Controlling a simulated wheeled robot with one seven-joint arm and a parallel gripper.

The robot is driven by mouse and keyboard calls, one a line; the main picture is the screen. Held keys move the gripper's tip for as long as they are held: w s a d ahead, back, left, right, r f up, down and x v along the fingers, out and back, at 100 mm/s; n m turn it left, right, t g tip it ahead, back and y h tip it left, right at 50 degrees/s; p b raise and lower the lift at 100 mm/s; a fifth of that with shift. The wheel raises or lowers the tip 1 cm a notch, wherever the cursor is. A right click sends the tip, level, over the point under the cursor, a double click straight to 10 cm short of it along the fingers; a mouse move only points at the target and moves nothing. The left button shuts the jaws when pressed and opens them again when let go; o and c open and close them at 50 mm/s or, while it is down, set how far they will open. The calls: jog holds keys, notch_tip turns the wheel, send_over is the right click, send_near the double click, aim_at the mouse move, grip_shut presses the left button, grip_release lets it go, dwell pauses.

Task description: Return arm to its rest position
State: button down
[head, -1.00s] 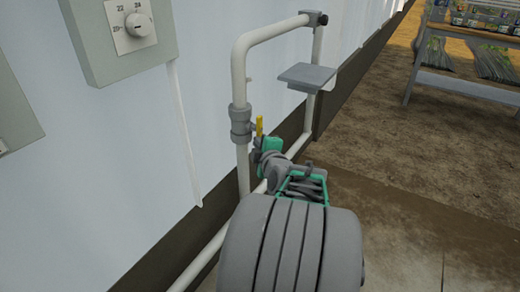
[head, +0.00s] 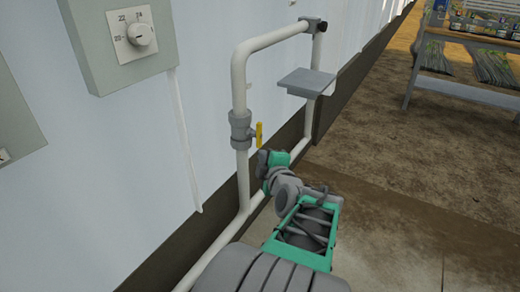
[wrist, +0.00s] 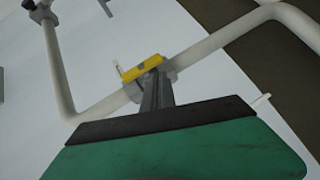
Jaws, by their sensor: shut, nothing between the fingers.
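My gripper (head: 262,160) is shut and empty, just below and to the right of the yellow valve handle (head: 259,134). A small gap shows between them in the head view. The handle stands upright beside the grey valve body (head: 240,130) on the white pipe (head: 238,82). In the wrist view, my closed fingers (wrist: 155,78) point at the yellow handle (wrist: 142,68), which lies across the view just beyond their tips. My green and grey arm reaches up from the bottom of the head view.
A grey control box with a dial (head: 132,34) hangs on the white wall at upper left. A small grey shelf (head: 307,82) sits on the pipe loop. A table (head: 470,90) with goods stands at upper right. The floor (head: 400,150) between is clear.

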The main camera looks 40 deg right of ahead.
jog(key=shift+v, duration=1.15)
